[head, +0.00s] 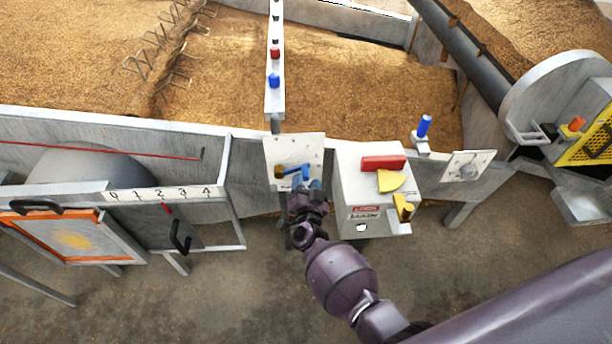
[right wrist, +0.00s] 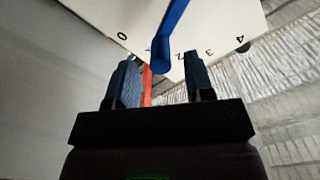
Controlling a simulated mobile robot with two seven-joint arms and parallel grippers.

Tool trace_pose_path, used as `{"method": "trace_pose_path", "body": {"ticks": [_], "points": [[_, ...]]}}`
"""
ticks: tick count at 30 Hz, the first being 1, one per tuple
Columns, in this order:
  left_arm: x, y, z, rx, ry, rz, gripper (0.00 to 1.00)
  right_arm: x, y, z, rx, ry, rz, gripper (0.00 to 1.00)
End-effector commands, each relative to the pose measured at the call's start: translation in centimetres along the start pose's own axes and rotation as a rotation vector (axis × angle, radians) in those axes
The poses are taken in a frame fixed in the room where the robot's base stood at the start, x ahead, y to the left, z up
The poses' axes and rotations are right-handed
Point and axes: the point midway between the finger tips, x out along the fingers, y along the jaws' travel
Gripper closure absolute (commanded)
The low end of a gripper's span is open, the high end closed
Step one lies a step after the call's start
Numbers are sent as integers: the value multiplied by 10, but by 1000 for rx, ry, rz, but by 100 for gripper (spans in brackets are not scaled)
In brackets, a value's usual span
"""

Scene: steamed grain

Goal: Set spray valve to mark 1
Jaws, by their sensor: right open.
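The spray valve is a blue lever (head: 296,171) on a white plate (head: 308,150), just left of the white box in the head view. In the right wrist view, the plate (right wrist: 105,15) carries marks including 0, 3 and 4. The lever (right wrist: 166,45) covers part of the scale between 0 and 3, so its exact setting is hard to read. My right gripper (head: 307,184) is open at the plate's lower edge. In the right wrist view, the lever's end appears between the gripper's fingers (right wrist: 160,80), near their tips; contact cannot be told. My left gripper is not in view.
Right of the plate stands a white box (head: 347,185) with a red block (head: 383,162) and yellow parts. To the left is a rail marked with numbers (head: 160,195). Grain (head: 240,80) fills the trough behind. A post with red and blue knobs rises behind the plate.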

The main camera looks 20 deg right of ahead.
Motion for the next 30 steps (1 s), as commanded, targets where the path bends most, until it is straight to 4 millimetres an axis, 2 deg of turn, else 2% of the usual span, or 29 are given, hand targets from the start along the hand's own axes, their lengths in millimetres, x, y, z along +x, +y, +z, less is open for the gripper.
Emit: {"method": "trace_pose_path", "body": {"ticks": [6,13,18,30], "points": [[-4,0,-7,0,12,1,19,-40,-2,-2,2,1,-1,52],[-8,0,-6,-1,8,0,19,-68,-2,-1,1,2,-2,52],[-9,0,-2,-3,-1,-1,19,-76,-2,-1,1,2,-2,52],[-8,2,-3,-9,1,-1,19,-78,-1,0,0,1,-2,52]]}}
